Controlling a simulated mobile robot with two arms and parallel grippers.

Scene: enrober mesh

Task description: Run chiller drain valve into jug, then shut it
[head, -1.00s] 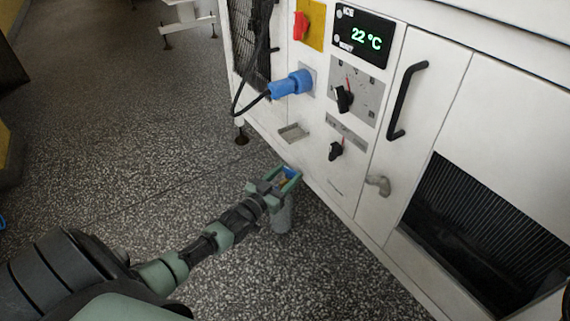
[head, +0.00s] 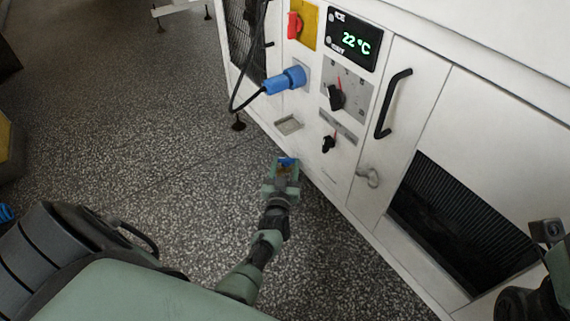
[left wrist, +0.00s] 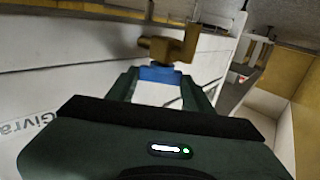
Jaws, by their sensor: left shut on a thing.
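My left gripper (head: 282,178) is low beside the white chiller (head: 345,190), near its lower front edge. It is shut on a blue valve handle (head: 287,161), of which only a little shows in the head view. In the left wrist view the blue handle (left wrist: 160,74) sits between the fingertips, with the brass drain valve (left wrist: 168,48) just beyond it. The valve's outlet and any flow are not clear. I cannot make out the jug in either current view. Part of my right arm shows at the head view's right edge, but its fingers do not.
The speckled floor (head: 130,130) to the left is open.

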